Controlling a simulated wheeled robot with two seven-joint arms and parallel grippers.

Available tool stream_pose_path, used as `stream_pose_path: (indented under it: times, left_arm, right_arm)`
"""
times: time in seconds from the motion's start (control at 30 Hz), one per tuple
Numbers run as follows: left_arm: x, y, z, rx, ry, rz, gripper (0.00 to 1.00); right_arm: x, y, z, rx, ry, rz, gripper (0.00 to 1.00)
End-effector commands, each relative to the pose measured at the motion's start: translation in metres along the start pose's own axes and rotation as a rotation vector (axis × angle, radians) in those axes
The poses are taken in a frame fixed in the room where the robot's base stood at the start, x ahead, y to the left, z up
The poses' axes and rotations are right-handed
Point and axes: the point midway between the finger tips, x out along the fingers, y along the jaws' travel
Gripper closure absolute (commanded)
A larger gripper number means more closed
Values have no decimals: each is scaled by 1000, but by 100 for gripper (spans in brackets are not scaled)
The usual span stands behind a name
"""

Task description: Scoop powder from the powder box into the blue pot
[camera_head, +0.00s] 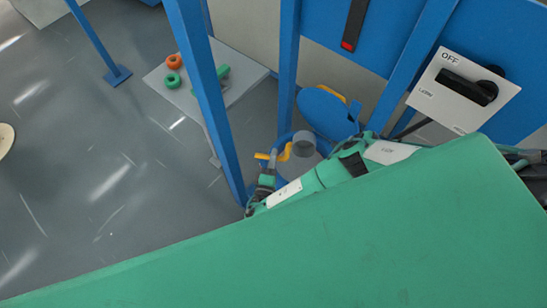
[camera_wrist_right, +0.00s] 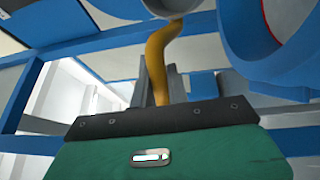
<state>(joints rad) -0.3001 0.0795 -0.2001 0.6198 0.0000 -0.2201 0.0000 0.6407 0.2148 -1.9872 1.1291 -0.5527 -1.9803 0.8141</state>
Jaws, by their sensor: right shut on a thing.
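My right gripper (camera_head: 271,163) is shut on the yellow-orange handle of a scoop (camera_head: 286,152). In the wrist view the curved handle (camera_wrist_right: 157,65) rises from between the fingers to the scoop's pale bowl at the top edge. In the head view the grey scoop bowl (camera_head: 304,146) is over or beside the blue pot (camera_head: 282,146); its height above it is unclear. My arm hides part of the pot. A round blue lid (camera_head: 322,111) stands open behind it. I cannot make out the powder box or any powder. My left gripper is out of view.
Blue posts (camera_head: 208,95) stand left of the pot. A grey platform (camera_head: 235,62) holds orange and green rings. A switch panel marked OFF (camera_head: 463,90) is on the blue frame at right. Open floor lies at left.

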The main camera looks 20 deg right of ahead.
Motion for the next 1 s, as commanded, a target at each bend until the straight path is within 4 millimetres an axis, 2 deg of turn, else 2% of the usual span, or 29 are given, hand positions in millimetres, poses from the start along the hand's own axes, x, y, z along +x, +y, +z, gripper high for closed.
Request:
stream_pose_path:
  times: [0.43, 1.0]
  left_arm:
    - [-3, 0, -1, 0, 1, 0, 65]
    - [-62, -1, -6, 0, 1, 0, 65]
  right_arm:
    - [1, 2, 0, -1, 0, -8, 100]
    - [2, 21, 1, -21, -2, -318, 100]
